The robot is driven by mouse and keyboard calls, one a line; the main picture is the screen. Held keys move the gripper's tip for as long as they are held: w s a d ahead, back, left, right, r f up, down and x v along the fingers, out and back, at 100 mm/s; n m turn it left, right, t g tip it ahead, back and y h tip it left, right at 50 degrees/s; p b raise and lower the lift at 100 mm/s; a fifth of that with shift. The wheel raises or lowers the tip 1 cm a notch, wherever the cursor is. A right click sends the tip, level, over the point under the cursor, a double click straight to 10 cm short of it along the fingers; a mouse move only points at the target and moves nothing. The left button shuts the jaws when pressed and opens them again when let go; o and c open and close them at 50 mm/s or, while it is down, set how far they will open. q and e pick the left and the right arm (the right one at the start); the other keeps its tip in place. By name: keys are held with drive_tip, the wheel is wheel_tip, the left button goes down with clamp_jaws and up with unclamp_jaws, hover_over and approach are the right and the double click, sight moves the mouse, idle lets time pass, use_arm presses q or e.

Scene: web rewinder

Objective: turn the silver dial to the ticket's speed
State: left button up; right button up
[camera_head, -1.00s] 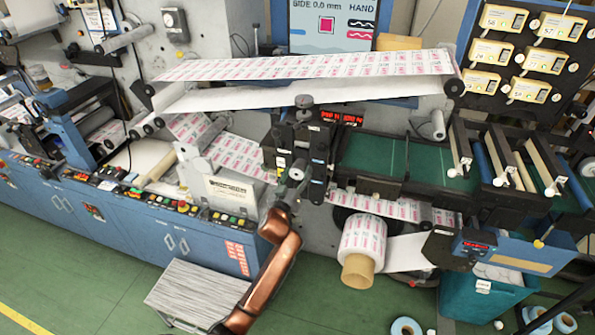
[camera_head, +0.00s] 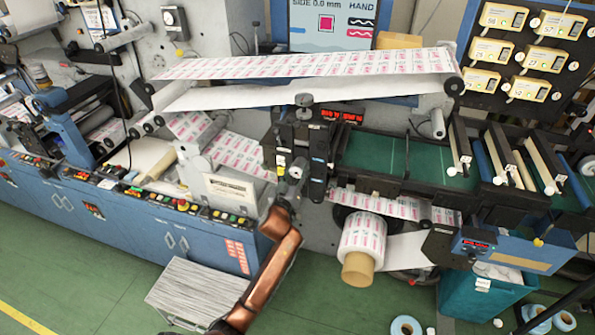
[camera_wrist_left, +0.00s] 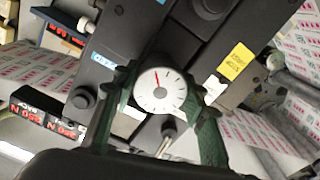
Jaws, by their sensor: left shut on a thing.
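The silver dial (camera_wrist_left: 159,92) shows in the left wrist view as a round pale face with dark ticks and a short red mark near its upper edge. My left gripper (camera_head: 297,168) is shut on the dial, with its dark green fingers on both sides of it in the wrist view. My right gripper is not in view.
A red digit display (camera_head: 337,116) sits above the dial's black housing; it also shows upside down in the wrist view (camera_wrist_left: 45,130). Printed web (camera_head: 310,66) runs above. A label roll (camera_head: 362,240) hangs right of my arm.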

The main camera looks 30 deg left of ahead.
use_arm(q)
drive_tip(key=shift+m, duration=1)
drive_tip(key=m, duration=0.2)
drive_tip(key=shift+m+p, duration=0.3)
drive_tip(key=shift+p, duration=0.1)
drive_tip(key=m+p, duration=0.1)
drive_tip(key=m, duration=1.1)
drive_tip(key=shift+m+p, duration=0.3)
drive_tip(key=shift+p, duration=0.05)
drive_tip(key=shift+m+h, duration=0.3)
drive_tip(key=shift+m, duration=1.2)
